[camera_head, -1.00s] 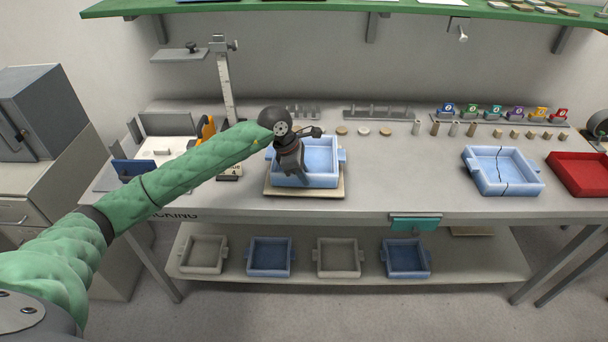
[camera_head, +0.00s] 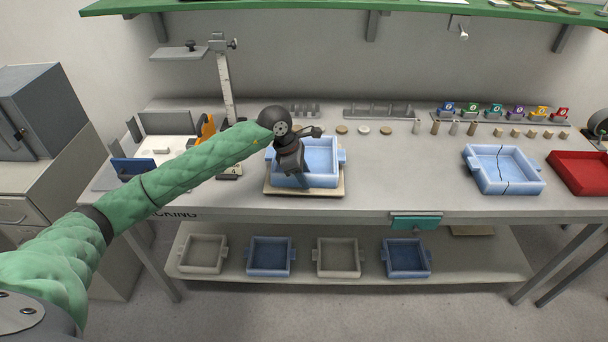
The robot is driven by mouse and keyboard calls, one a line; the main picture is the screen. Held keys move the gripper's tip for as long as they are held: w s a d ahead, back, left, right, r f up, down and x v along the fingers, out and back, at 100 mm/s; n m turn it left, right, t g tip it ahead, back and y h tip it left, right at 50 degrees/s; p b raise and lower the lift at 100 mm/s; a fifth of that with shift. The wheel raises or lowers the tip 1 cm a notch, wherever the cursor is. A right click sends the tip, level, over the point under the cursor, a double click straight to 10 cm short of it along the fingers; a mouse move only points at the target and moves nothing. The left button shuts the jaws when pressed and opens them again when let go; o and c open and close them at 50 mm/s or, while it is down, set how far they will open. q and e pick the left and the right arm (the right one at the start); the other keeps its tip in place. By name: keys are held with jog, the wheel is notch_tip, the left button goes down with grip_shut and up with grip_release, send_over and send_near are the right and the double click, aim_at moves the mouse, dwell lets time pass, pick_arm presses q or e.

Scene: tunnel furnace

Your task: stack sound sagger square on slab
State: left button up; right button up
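A light-blue sagger (camera_head: 322,155) with no visible crack rests on the cream slab (camera_head: 325,191) at the middle of the bench. It looks roughly square on the slab, with a strip of slab showing in front. My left gripper (camera_head: 290,172) is over the sagger's left front part, pointing down. Its fingers are dark and small, and the wrist hides them, so I cannot tell whether they hold the wall. A second light-blue sagger (camera_head: 487,177) with a dark crack across its floor stands at the right of the bench. My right gripper is not in view.
A red tray (camera_head: 580,170) stands at the far right. A height gauge (camera_head: 224,85) and a blue-and-white fixture (camera_head: 133,167) stand at the left. Grey and blue saggers sit on the lower shelf (camera_head: 480,262). The bench between the two light-blue saggers is clear.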

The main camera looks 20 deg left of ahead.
pick_arm(q)
jog(key=shift+f, duration=0.1)
jog(key=b+v, duration=0.2)
jog(key=v, duration=0.5)
jog(key=shift+b, duration=0.35)
jog(key=shift+a+r, duration=0.15)
jog(key=shift+r, duration=0.3)
